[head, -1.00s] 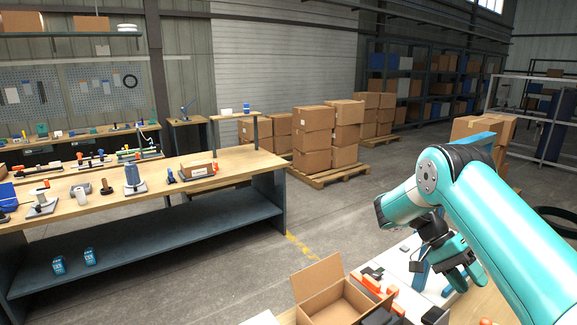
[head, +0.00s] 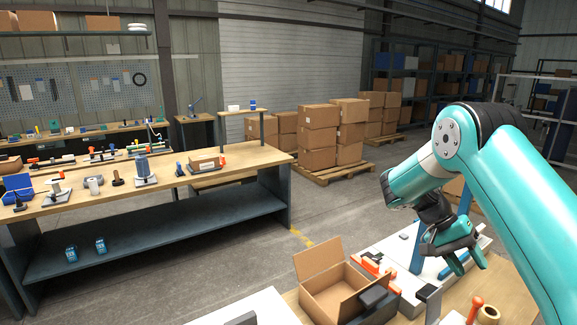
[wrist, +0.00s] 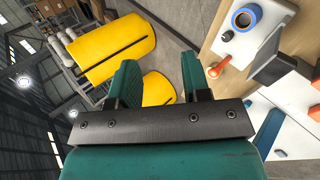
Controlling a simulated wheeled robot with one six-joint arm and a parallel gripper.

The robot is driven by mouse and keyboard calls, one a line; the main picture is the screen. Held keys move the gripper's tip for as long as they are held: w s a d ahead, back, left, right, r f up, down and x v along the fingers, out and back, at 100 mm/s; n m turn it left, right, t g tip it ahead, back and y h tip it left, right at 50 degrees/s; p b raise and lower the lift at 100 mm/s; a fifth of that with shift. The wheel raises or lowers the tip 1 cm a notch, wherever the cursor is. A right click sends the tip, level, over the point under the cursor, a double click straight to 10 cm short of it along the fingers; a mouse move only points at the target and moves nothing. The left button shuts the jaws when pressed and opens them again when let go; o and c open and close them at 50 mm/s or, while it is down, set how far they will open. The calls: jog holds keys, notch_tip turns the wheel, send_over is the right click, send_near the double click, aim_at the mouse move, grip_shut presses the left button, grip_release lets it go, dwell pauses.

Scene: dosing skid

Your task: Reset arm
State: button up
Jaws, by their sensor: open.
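My gripper (head: 462,262) is at the right in the head view, above the near table with the open cardboard box. In the wrist view my gripper (wrist: 160,85) shows two teal fingers spread apart with nothing between them. Past the fingers, yellow rounded objects (wrist: 112,48) show against the floor, apart from the gripper.
An open cardboard box (head: 335,292) stands on the near table, with an orange-and-white item (head: 376,266) beside it. An orange-knobbed part (head: 475,308) stands near my arm. A long workbench (head: 235,163) with several devices is at the left. Open floor lies between.

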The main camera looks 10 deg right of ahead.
jog(key=s+a+n+t+y+b, duration=0.3)
jog(key=a+n+t+b, duration=0.45)
jog(key=a, duration=0.75)
jog(key=s+a+n+y+b, duration=0.6)
jog(key=s+a+n, duration=0.3)
jog(key=s+a, duration=0.7)
jog(key=s, duration=0.2)
jog(key=shift+s+a+r, duration=0.15)
jog(key=shift+s+r, duration=0.05)
jog(key=shift+s, duration=0.15)
